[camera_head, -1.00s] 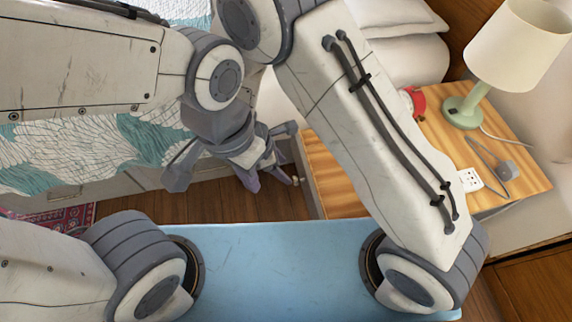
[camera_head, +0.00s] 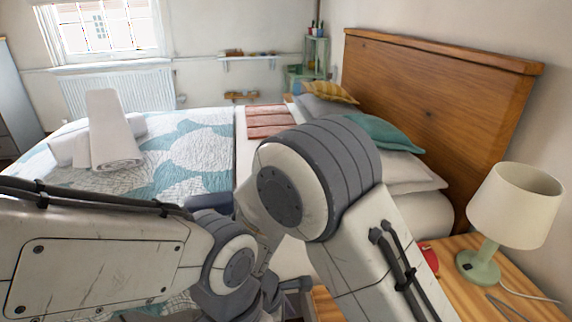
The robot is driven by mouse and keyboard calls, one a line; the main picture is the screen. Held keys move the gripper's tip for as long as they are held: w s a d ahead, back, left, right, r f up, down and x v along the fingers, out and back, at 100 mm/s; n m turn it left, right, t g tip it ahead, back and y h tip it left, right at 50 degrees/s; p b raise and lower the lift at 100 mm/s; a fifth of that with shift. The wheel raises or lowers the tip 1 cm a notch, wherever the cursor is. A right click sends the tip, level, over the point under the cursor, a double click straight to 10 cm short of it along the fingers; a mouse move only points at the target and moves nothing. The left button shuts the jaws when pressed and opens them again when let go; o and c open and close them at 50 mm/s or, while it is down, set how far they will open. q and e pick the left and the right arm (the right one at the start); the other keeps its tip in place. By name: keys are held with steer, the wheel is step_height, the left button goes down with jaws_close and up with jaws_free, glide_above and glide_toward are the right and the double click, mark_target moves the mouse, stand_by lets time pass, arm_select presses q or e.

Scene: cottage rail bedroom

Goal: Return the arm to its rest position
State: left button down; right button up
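My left arm comes in from the left along the bottom. Dark parts of what looks like my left gripper (camera_head: 268,298) show at the bottom edge, partly cut off, and its fingers cannot be made out. My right arm rises from the bottom right to a large bent grey joint in the middle of the picture. My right gripper is hidden behind the arm links or out of frame. No held object can be seen.
A bed with a patterned quilt (camera_head: 195,150) and rolled white towels (camera_head: 112,140) lies behind the arms. A wooden headboard (camera_head: 440,95) stands at right. A lamp (camera_head: 513,205) and a partly hidden red object (camera_head: 429,256) stand on the wooden nightstand (camera_head: 455,285).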

steer(key=s+d+r+m+y, duration=0.25)
steer(key=s+r+m, duration=0.25)
steer(key=s+r, duration=0.3)
steer(key=s+d+r+m+y, duration=0.25)
steer(key=s+r+m, duration=0.35)
steer(key=r, duration=0.4)
step_height(320, 180, up, 16)
steer(key=p, duration=1.6)
steer(key=shift+w+a+g, duration=0.25)
steer(key=shift+a+g, duration=0.05)
steer(key=shift+a, duration=0.15)
